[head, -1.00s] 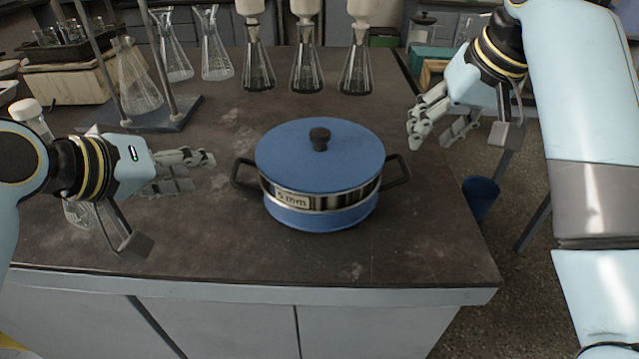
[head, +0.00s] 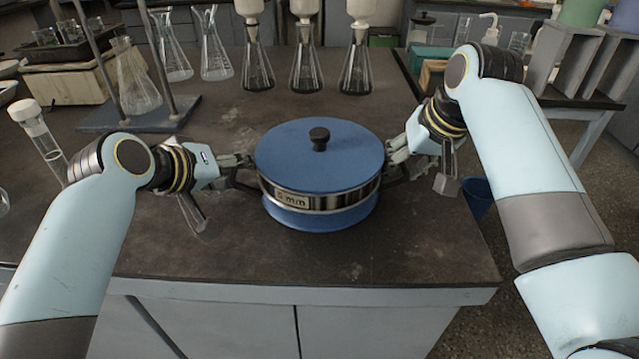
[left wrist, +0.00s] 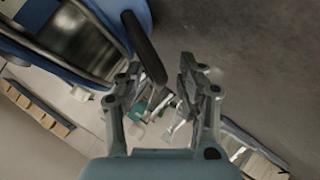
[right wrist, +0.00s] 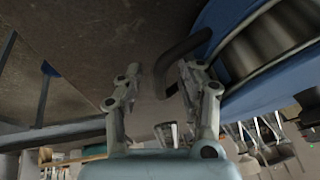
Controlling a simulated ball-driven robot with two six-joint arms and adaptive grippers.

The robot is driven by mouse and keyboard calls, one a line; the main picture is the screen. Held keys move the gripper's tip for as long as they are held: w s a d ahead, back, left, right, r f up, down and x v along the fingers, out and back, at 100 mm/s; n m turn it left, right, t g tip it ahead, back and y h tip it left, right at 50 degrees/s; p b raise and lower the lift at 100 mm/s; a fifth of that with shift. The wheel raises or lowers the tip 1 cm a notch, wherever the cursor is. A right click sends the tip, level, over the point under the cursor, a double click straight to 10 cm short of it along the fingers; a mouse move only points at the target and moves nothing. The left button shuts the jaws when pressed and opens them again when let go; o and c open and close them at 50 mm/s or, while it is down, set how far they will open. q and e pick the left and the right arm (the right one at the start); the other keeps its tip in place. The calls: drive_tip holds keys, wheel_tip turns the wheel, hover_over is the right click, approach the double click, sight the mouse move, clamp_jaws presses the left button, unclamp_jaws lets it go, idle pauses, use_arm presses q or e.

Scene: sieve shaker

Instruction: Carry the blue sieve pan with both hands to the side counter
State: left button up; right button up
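The blue sieve pan (head: 320,165) stands upright on the dark worktop, with a blue lid, a black knob and a "mm" label on its metal band. My left gripper (head: 246,161) is at its left handle. In the left wrist view, the black handle (left wrist: 145,48) reaches between the spread fingers (left wrist: 157,80). My right gripper (head: 394,156) is at the right handle. In the right wrist view, that handle (right wrist: 178,58) bends in between the spread fingers (right wrist: 160,78). Both grippers are open, and I cannot tell whether any finger touches a handle.
Flasks with funnels (head: 305,70) stand behind the pan. A metal stand (head: 150,115) and a tube (head: 42,140) are at the left. The worktop (head: 400,250) is clear in front. A blue bin (head: 478,196) is on the floor. Another counter (head: 575,95) is at the right.

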use_arm(q)
clamp_jaws()
use_arm(e)
clamp_jaws()
use_arm(q)
drive_tip(key=shift+r, duration=0.15)
use_arm(e)
drive_tip(key=shift+r, duration=0.15)
